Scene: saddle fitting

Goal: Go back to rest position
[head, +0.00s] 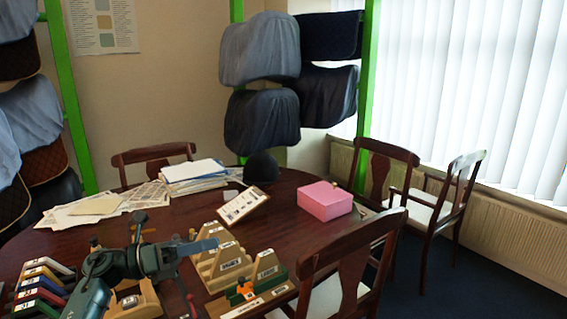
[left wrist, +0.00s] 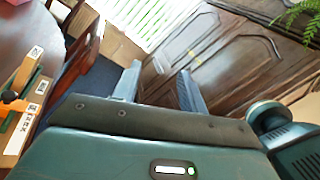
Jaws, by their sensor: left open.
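My left gripper (head: 194,248) is over the front left part of the dark wooden table, above wooden blocks. In the head view it is seen from the side, and one grey-blue finger shows clearly. In the left wrist view its two fingers (left wrist: 160,88) stand apart with nothing between them, so it is open and empty. My right gripper is in neither view.
The table (head: 290,222) bears labelled wooden blocks (head: 222,266) close by the left gripper, papers (head: 95,206), a clipboard (head: 243,205), a dark helmet (head: 261,169) and a pink box (head: 325,201). Chairs (head: 350,255) stand around it. Dark cabinets (left wrist: 225,60) show in the left wrist view.

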